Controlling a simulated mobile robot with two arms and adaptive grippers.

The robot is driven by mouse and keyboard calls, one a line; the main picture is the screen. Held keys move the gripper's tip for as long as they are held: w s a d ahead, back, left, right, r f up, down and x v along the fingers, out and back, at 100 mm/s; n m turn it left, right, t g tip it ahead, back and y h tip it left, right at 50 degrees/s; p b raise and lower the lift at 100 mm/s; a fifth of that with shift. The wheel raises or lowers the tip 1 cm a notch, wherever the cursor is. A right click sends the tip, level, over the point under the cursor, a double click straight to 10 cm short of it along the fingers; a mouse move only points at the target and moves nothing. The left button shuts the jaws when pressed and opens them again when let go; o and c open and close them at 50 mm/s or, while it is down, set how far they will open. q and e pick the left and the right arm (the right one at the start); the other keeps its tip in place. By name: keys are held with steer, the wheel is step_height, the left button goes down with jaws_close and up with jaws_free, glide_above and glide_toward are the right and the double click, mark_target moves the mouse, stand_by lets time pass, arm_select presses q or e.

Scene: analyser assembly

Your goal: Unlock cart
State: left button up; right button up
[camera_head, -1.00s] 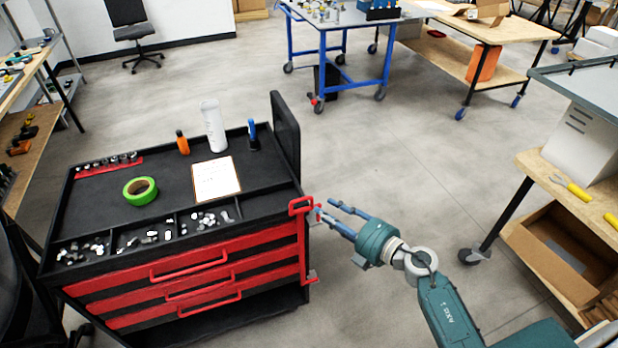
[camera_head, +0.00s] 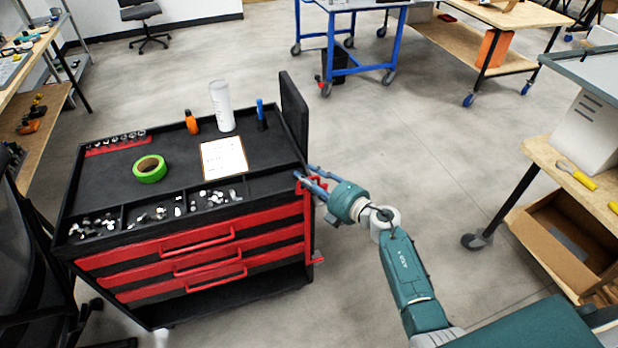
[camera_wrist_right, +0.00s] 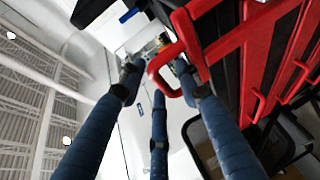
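The cart (camera_head: 105,180) is black with red drawers and stands left of centre in the head view. A red bar with a loop-like handle (camera_wrist_right: 165,62) runs along its right front edge; in the head view my fingers partly cover the handle's top. My right gripper (camera_head: 306,177) is at this upper corner, reaching in from the right. In the right wrist view its blue fingers (camera_wrist_right: 155,85) are spread apart, with the red loop between the fingertips. I cannot tell whether any finger touches it. My left gripper is not in view.
On the cart top are green tape (camera_head: 149,168), a paper sheet (camera_head: 224,156), a white cylinder (camera_head: 222,106) and small parts in bins. A black chair (camera_head: 20,235) stands at the left. A wooden workbench (camera_head: 560,165) is at the right.

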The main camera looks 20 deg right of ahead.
jaws_close()
steer(key=shift+s+f, duration=0.1)
